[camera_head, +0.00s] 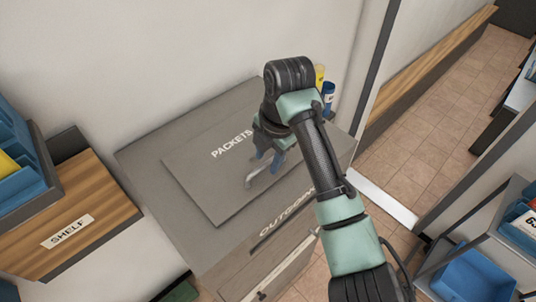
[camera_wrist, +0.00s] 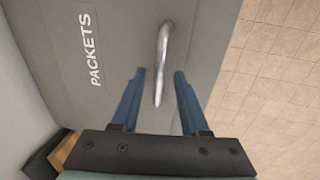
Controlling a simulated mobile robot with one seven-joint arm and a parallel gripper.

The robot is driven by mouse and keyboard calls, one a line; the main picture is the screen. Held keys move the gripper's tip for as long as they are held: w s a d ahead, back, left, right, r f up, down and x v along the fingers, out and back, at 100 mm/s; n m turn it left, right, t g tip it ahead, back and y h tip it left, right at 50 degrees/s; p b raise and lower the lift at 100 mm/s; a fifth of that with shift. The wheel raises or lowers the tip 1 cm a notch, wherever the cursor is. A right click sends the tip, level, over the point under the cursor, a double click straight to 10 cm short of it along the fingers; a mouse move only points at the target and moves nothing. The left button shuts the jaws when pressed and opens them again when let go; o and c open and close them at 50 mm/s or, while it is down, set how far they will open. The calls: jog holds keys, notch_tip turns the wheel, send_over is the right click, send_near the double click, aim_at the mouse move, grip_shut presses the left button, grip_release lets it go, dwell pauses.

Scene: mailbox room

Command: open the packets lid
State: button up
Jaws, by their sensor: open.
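The packets lid (camera_head: 205,178) is a grey flat panel on top of a grey cabinet, marked "PACKETS", and it lies closed. Its silver bar handle (camera_head: 251,178) shows near the lid's middle right; it also shows in the wrist view (camera_wrist: 162,62). My gripper (camera_head: 268,163) is over the lid at the handle. In the wrist view my gripper (camera_wrist: 159,73) is open, with its two blue fingers on either side of the handle's near end. I cannot tell whether a finger touches the handle.
The cabinet's front edge reads "OUTGOING" (camera_head: 284,217). A wooden shelf (camera_head: 95,215) with blue trays stands at the left. Yellow and blue containers (camera_head: 328,90) stand behind my arm. A wall is at the back; tiled floor (camera_head: 435,110) lies to the right.

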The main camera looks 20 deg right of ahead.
grip_shut()
dwell(1.4)
